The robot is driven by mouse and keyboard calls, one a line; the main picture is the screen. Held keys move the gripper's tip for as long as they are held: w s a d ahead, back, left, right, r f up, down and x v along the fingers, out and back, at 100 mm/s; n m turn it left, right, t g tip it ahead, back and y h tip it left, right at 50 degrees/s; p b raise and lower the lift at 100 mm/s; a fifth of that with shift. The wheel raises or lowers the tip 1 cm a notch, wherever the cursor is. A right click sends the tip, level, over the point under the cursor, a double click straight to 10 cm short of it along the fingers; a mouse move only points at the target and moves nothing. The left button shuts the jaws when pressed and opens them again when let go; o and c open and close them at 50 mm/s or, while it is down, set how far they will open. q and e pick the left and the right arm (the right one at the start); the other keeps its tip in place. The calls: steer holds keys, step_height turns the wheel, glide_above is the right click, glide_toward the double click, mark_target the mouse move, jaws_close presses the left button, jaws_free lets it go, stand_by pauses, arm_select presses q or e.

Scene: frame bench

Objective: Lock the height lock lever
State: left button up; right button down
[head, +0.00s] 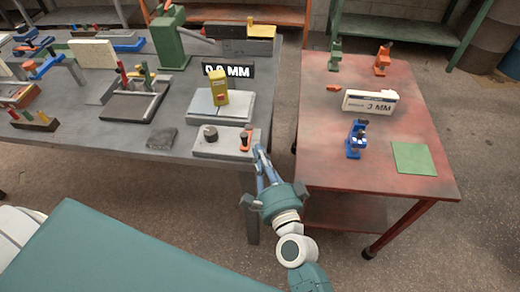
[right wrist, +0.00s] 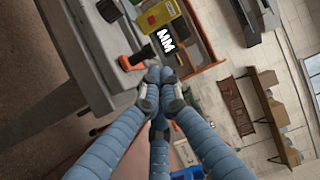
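A pale control plate (head: 207,149) sits at the front right corner of the grey bench, with a dark round knob and an orange lever (head: 246,138) with a dark end. I take this lever to be the height lock lever; it also shows in the right wrist view (right wrist: 134,60). My right gripper (head: 260,150) is just right of the lever. In the right wrist view its blue fingers come together at the tips (right wrist: 160,76), close beside the lever, with nothing visible between them. Whether they touch the lever is unclear. My left gripper is not in view.
Behind the plate stand a yellow block (head: 219,87) on a pale base and a black "0.0 MM" sign (head: 236,70). A dark flat block (head: 161,139) lies left. The red table (head: 330,165) at right holds a blue device (head: 356,140) and a "3 MM" block (head: 369,103).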

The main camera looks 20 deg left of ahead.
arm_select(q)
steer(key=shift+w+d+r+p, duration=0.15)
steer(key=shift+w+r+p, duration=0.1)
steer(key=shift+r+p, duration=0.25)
arm_select(e)
steer(key=s+a, duration=0.4)
steer(key=s, duration=0.3)
steer(key=shift+s, duration=0.25)
